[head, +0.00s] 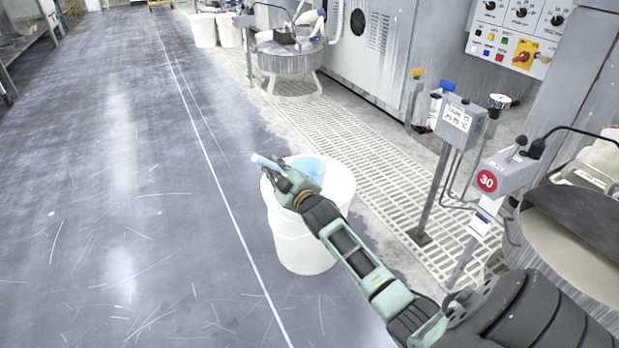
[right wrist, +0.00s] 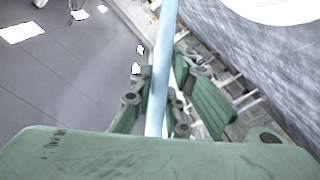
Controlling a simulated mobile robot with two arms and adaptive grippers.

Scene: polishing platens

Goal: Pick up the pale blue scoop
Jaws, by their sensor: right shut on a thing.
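The pale blue scoop (head: 312,167) is at the mouth of a white bucket (head: 302,245) in the head view. Its handle end sticks out to the left, past my right gripper (head: 278,173). My right gripper is shut on the scoop's handle. In the right wrist view the pale blue handle (right wrist: 161,75) runs up between the two green fingers of the right gripper (right wrist: 160,92). My gripper and wrist hide the middle of the scoop in the head view. I cannot tell whether the scoop touches the bucket. My left gripper is not in view.
A grey post with a control box (head: 462,118) and a second box with a red 30 sign (head: 487,181) stand to the right. A round platen (head: 570,225) is at the right edge. Grey floor (head: 110,200) on the left is clear.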

